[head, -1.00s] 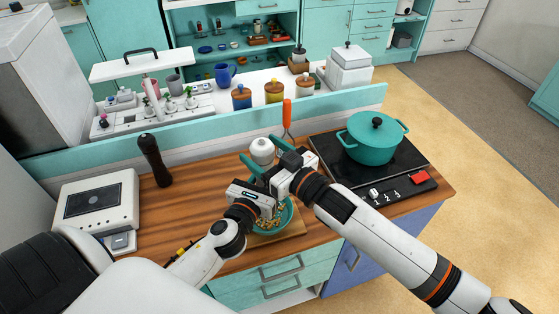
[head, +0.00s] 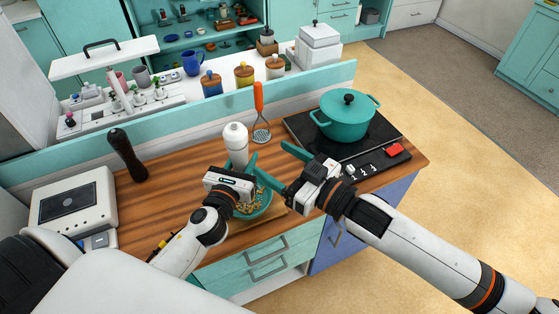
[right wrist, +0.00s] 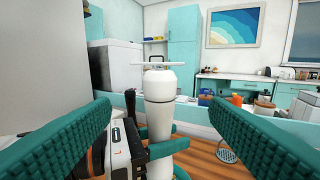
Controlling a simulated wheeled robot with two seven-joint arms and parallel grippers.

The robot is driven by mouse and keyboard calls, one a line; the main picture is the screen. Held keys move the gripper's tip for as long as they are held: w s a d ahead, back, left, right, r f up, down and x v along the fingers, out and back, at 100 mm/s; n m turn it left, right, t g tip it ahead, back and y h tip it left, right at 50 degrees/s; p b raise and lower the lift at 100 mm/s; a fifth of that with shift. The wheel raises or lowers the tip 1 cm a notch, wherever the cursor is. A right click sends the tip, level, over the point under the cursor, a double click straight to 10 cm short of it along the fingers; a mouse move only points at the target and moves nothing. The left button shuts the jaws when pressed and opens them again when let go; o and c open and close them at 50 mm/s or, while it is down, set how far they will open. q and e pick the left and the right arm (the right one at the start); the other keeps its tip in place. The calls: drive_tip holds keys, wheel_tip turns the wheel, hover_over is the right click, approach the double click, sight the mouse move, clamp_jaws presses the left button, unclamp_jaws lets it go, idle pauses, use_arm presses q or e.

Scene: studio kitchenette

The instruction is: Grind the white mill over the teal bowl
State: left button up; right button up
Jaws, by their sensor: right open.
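The white mill (head: 235,139) stands upright at the middle of the counter. The teal bowl (head: 267,205), with small tan pieces inside, is just below and in front, partly covered by my left gripper. My right gripper (head: 280,167) is open and empty, right of the mill. In the right wrist view its fingers are spread wide, with the mill between and beyond them.
A dark mill (head: 127,155) stands at the left near a white appliance (head: 73,203). An orange-handled masher (head: 259,103) is behind the white mill. A teal pot (head: 346,117) is on the black hob (head: 306,128) at the right. A low teal ledge (head: 180,121) runs behind the counter.

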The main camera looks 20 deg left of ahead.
sight(235, 145)
wheel_tip(235, 145, down, 4)
drive_tip(key=s+a+n+t+h, duration=0.1)
drive_tip(key=n+t+h, duration=0.1)
drive_tip(key=n, duration=0.8)
drive_tip(key=s+a+n+t+h, duration=0.1)
drive_tip(key=s+a+n+h, duration=0.1)
drive_tip(key=n, duration=0.9)
wheel_tip(235, 145, up, 4)
drive_tip(key=s+n+t+y, duration=0.1)
drive_tip(key=n+t, duration=0.2)
drive_tip(key=n, duration=0.7)
drive_tip(key=shift+n, duration=0.3)
drive_tip(key=x, duration=1.1)
drive_tip(key=shift+w+d, duration=0.1)
drive_tip(key=shift+w, duration=0.2)
drive_tip(key=c, duration=1)
drive_tip(key=shift+m+t+h, duration=0.9)
drive_tip(key=shift+t, duration=0.3)
drive_tip(key=m+t+h, duration=0.2)
drive_tip(key=m+h, duration=0.1)
drive_tip(key=shift+t+h, duration=0.4)
